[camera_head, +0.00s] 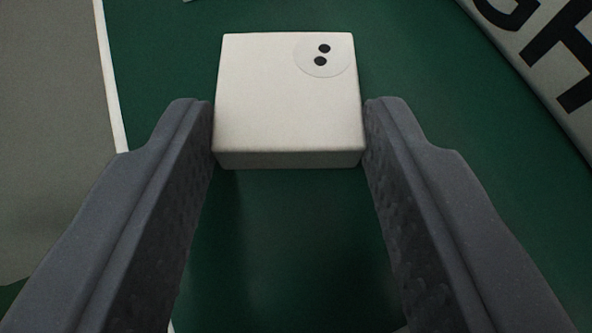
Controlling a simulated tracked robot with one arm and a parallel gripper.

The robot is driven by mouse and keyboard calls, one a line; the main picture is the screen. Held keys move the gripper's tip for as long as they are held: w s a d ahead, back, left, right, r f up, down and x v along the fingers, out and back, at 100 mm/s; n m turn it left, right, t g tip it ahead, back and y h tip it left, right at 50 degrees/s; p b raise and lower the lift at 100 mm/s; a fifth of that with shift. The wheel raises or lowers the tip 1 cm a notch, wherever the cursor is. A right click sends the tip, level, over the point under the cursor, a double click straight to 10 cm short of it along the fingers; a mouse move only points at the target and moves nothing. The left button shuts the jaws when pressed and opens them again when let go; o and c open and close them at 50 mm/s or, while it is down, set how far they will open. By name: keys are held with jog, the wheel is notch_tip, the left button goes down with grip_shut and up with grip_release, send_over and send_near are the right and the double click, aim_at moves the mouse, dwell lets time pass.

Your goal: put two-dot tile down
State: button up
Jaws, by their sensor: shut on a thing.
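The two-dot tile (280,105) is a cream-white square block with two black dots in a pale round mark near its top right corner. My gripper (289,135) is shut on it, with one dark grey finger against its left side and one against its right side. The tile sits at the fingertips, nearly square to the picture. Below it is a dark green surface (290,260). I cannot tell whether the tile touches that surface or hangs a little above it.
A white line (111,80) runs down the left of the green, with a grey area (50,130) beyond it. A white panel with large black letters (545,50) lies at the upper right. The green around the tile looks clear.

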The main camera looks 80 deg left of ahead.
jog(key=o, duration=1)
jog(key=shift+r, duration=0.1)
jog(key=p+v, duration=0.2)
jog(key=v, duration=1)
jog(key=shift+d+p, duration=0.1)
jog(key=shift+p, duration=0.3)
